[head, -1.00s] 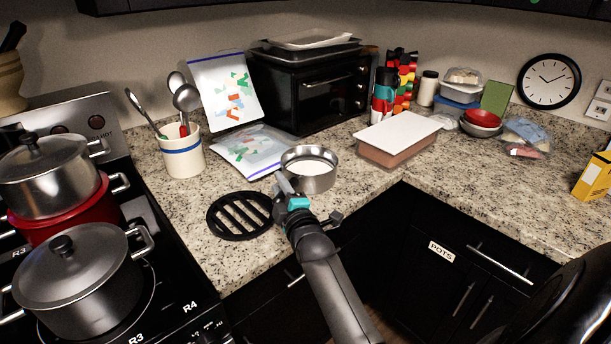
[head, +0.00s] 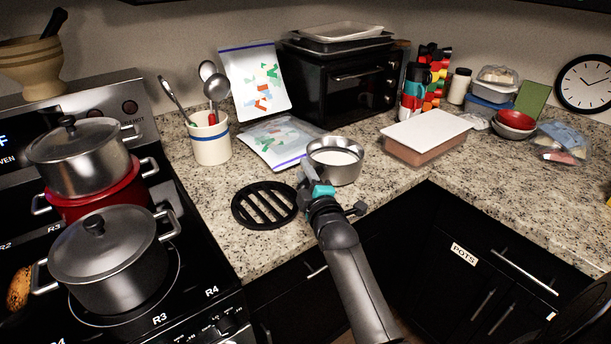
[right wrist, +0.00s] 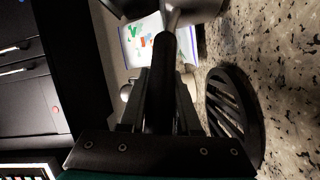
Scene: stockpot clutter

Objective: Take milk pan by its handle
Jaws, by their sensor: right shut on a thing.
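The milk pan (head: 336,165) is a small steel pan with white contents, on the granite counter near its front edge. Its handle points toward me and is mostly hidden by my gripper in the head view. My right gripper (head: 316,186) is shut on the handle. In the right wrist view, the dark handle (right wrist: 162,85) runs between the fingers of my right gripper (right wrist: 160,100), and part of the pan (right wrist: 196,10) shows at the top. My left gripper is not in view.
A black slotted trivet (head: 264,204) lies just left of the pan. A utensil crock (head: 211,140), a zip bag (head: 280,139) and a lidded container (head: 425,137) stand around it. Stacked pots (head: 83,160) and a lidded pot (head: 108,262) are on the stove at left.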

